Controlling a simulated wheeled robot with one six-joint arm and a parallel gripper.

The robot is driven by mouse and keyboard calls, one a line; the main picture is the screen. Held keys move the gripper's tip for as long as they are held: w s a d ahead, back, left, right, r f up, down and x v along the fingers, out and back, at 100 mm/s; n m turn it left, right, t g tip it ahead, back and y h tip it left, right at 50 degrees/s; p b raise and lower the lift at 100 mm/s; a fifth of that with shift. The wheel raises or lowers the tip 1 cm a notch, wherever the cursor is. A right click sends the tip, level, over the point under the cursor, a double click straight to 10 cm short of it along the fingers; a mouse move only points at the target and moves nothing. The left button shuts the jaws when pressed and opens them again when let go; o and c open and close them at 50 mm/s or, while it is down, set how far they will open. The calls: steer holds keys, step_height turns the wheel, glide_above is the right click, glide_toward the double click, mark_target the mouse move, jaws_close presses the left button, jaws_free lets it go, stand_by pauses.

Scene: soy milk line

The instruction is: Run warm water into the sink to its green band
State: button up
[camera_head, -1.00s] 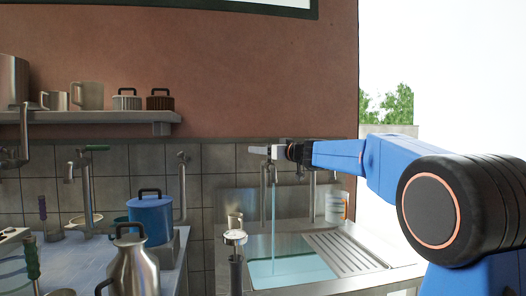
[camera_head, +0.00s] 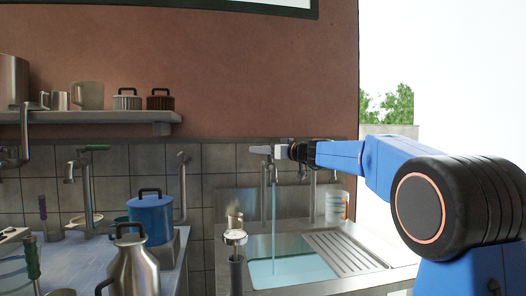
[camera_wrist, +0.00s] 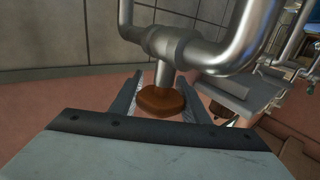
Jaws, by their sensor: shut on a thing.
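The steel sink (camera_head: 262,246) stands at the right against the tiled wall. A stream of water (camera_head: 274,215) falls from its tap into the basin, where pale blue-green water (camera_head: 290,269) lies. I cannot make out a green band. My gripper (camera_head: 262,150) is at the tap above the sink. In the wrist view, my gripper's two fingers (camera_wrist: 167,97) are shut on a brown tap knob (camera_wrist: 160,101), which sits below a steel pipe (camera_wrist: 180,45).
A ribbed drainboard (camera_head: 343,252) lies right of the basin. On the left, a counter holds a blue lidded pot (camera_head: 151,219) and a steel can (camera_head: 134,268). A wall shelf (camera_head: 80,117) holds mugs and jars.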

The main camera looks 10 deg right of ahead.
steer(key=shift+s+a+n+g+y, duration=0.2)
steer(key=shift+s+n+g+y, duration=0.05)
steer(key=shift+n+g+y, duration=0.9)
steer(key=shift+s+a+n+g+y, duration=0.3)
steer(key=shift+n+g+y, duration=0.6)
steer(key=shift+g, duration=0.4)
steer(key=shift+s+a+n+g+y, duration=0.15)
steer(key=shift+s+n+g+y, duration=0.1)
steer(key=shift+n+g+y, duration=0.9)
steer(key=shift+g, duration=0.3)
steer(key=o, duration=1)
step_height(320, 180, up, 10)
